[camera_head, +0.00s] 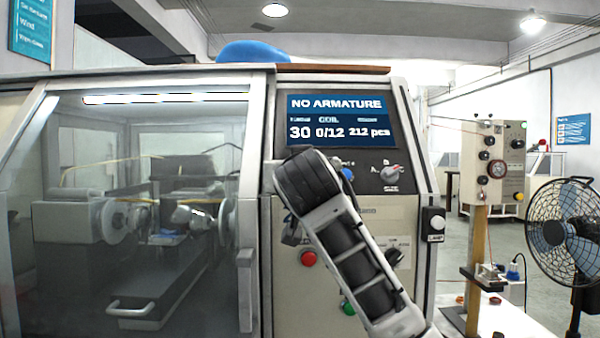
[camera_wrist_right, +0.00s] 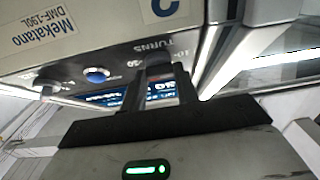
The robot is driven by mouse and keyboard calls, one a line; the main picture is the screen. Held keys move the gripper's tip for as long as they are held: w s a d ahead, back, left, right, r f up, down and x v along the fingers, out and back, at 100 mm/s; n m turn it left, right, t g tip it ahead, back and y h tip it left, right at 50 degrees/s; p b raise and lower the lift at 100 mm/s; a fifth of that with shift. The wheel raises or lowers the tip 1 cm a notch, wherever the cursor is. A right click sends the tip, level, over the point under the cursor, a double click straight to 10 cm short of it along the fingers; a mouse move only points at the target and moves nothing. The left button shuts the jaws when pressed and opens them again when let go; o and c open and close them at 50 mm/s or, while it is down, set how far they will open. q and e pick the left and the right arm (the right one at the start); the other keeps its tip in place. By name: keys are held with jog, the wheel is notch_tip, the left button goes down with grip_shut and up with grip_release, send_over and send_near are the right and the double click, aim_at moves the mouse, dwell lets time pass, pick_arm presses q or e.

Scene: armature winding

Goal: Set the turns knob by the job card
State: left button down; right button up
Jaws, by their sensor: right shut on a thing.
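In the head view my right arm covers that part of the panel, so neither knob nor fingertips show. The display (camera_head: 341,120) reads NO ARMATURE, 30, 0/12 and 212 pcs. I cannot make out a job card in either view. My left gripper is not in view.
The A/B selector (camera_head: 391,172) and a blue button (camera_head: 347,174) sit right of the hidden knob. A red button (camera_head: 308,258) and a green button (camera_head: 349,308) are lower. A glass door (camera_head: 130,210) covers the winding chamber at left. A fan (camera_head: 562,230) stands at right.

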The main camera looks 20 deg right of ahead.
jog(key=n+y, duration=0.1)
jog(key=n, duration=0.1)
jog(key=n+y, duration=0.1)
jog(key=n, duration=0.1)
jog(key=n+y, duration=0.2)
jog(key=shift+d+r, duration=0.1)
jog(key=shift+d, duration=0.2)
jog(key=shift+w+d+r+n+g+y, duration=0.15)
jog(key=shift+n+g+y, duration=0.8)
jog(key=shift+n, duration=1.5)
jog(key=shift+s+d+r+n+g+y, duration=0.15)
jog(key=shift+n+g+y, duration=0.85)
jog(key=shift+n, duration=1.5)
jog(key=shift+w+d+r+n+g+y, duration=0.15)
jog(key=shift+n+g+y, duration=0.8)
jog(key=shift+n, duration=1.5)
jog(key=o, duration=1)
